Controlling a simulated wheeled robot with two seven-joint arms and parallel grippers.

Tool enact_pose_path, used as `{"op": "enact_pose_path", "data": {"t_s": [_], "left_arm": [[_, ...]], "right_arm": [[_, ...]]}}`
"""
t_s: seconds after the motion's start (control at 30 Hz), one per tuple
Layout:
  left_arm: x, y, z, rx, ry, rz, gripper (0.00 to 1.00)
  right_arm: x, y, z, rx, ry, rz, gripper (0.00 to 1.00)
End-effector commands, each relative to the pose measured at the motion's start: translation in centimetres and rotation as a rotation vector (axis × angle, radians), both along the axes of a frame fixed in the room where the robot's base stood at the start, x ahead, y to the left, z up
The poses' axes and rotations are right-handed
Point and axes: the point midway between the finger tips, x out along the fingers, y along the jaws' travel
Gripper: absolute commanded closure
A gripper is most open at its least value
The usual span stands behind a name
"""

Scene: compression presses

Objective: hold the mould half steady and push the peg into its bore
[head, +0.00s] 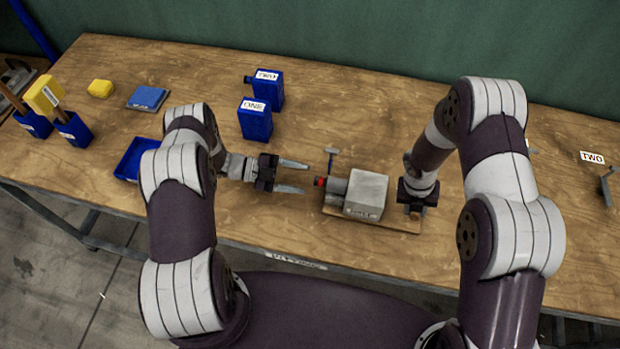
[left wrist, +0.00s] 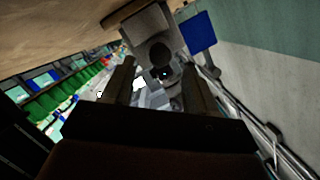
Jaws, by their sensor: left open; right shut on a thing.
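The mould half (head: 366,194) is a grey block with a round grey boss on its left side, on a thin wooden board (head: 402,224). The peg (head: 320,182) shows as a short dark piece with a red end at the mouth of the boss; its depth in the bore is hidden. My left gripper (head: 306,178) is open and empty, its fingers pointing right, with the peg's end just beyond the fingertips. A grey block with a dark round face (left wrist: 160,54) shows ahead of them in the left wrist view. My right gripper (head: 416,203) is shut at the mould half's right side; the contact is hidden.
A small T-shaped handle (head: 331,160) stands behind the boss. Blue boxes labelled ONE (head: 256,122) and TWO (head: 267,90) stand behind my left gripper. A blue tray (head: 135,158) lies at left. The wooden table (head: 330,110) is clear behind the mould half.

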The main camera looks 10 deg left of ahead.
Motion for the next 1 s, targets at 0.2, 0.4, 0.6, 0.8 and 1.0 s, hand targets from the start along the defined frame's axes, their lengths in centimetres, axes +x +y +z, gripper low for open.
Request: {"op": "enact_pose_path", "data": {"t_s": [0.2, 0.4, 0.6, 0.8, 1.0], "left_arm": [[-0.8, 5.4, 1.0, 0.001, -0.001, 0.003, 0.42], [-1.1, 7.6, 1.5, 0.000, -0.001, 0.000, 0.42], [-1.2, 7.7, 1.6, -0.001, 0.000, -0.001, 0.42], [-1.2, 7.7, 1.6, -0.001, 0.000, -0.001, 0.42], [-1.2, 7.7, 1.5, -0.001, 0.000, -0.001, 0.42]], "right_arm": [[-0.1, 0.0, -0.1, -0.001, 0.002, 0.001, 1.00], [-0.1, 0.0, -0.1, -0.001, 0.002, 0.000, 1.00], [-0.1, 0.0, -0.1, -0.001, 0.002, 0.000, 1.00], [-0.1, 0.0, -0.1, -0.001, 0.002, 0.000, 1.00], [-0.1, 0.0, -0.1, -0.001, 0.002, 0.000, 1.00]]}}
